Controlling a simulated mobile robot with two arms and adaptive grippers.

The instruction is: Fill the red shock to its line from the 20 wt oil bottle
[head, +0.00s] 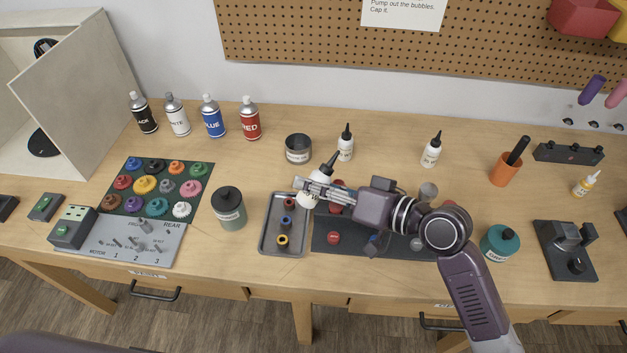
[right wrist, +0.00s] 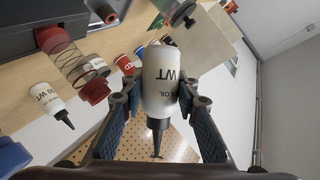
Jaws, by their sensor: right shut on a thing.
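My right gripper (right wrist: 155,98) is shut on a white oil bottle (right wrist: 160,75) with a black nozzle. Its label shows "WT" and "OIL"; I cannot read the number. In the head view the right gripper (head: 325,190) holds this bottle (head: 313,200) tilted above the tray and dark mat, its nozzle up and to the right. A red-ended shock with a clear body and coil spring (right wrist: 73,66) shows left of the gripper in the right wrist view, apart from the bottle. In the head view my arm partly hides the red parts on the mat. My left gripper is not in view.
Two more white oil bottles stand at the back, one near the middle (head: 345,148) and one further right (head: 430,154). A grey tray (head: 265,240) holds small rings. A dark mat (head: 350,245) lies under my arm. A dark jar (head: 229,210) stands left.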

